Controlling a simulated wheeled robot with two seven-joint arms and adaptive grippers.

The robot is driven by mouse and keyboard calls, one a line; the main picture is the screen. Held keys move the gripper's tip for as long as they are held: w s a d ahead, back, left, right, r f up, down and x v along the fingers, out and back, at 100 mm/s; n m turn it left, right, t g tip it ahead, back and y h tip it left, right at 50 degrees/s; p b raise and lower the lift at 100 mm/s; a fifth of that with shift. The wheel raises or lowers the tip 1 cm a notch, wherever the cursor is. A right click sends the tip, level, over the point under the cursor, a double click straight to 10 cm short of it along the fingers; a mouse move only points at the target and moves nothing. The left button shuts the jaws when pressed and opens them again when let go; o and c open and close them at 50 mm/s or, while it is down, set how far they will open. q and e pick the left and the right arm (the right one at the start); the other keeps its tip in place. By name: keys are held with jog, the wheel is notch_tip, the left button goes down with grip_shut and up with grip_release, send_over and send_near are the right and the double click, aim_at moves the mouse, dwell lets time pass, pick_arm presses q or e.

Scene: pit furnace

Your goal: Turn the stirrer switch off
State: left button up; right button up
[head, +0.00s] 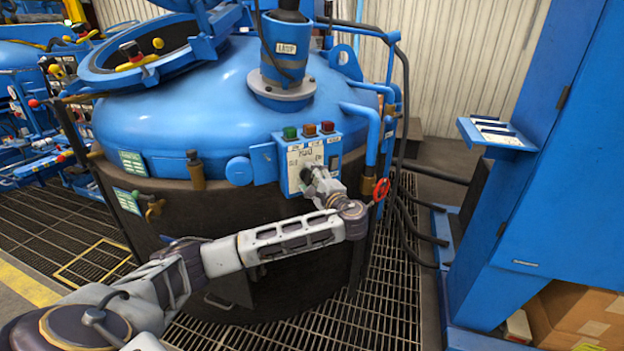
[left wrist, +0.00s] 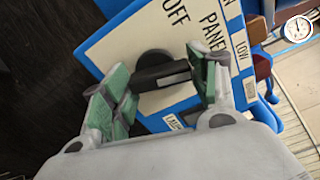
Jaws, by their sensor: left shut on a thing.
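The stirrer switch is a black rotary knob (left wrist: 160,72) on a pale panel (left wrist: 112,48) with a blue edge. The word OFF is printed on the panel near the top in the left wrist view. My left gripper (left wrist: 158,86) is at the knob, with a green-padded finger on each side of its black bar, shut on it. In the head view the panel (head: 296,170) is on the front of the blue furnace vessel, and my left gripper (head: 314,178) covers most of the knob. My right gripper is not in view.
Green, orange and red buttons (head: 309,130) top the panel box. A red handwheel (head: 381,189) is just right of my left wrist. Black hoses (head: 402,130) hang further right. A blue cabinet (head: 555,190) stands at right, with grated floor (head: 395,300) between.

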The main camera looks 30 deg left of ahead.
pick_arm(q)
jog(key=shift+f+n, duration=0.1)
jog(key=shift+n, duration=1.2)
jog(key=n+b, duration=0.2)
jog(key=n, duration=0.1)
jog(key=shift+s, duration=0.1)
jog(key=shift+f+n, duration=0.1)
jog(key=shift+n, duration=0.3)
jog(key=n+b, duration=0.3)
jog(key=n, duration=0.1)
jog(key=shift+n, duration=0.3)
jog(key=shift+n+b, duration=0.55)
jog(key=shift+n, duration=0.05)
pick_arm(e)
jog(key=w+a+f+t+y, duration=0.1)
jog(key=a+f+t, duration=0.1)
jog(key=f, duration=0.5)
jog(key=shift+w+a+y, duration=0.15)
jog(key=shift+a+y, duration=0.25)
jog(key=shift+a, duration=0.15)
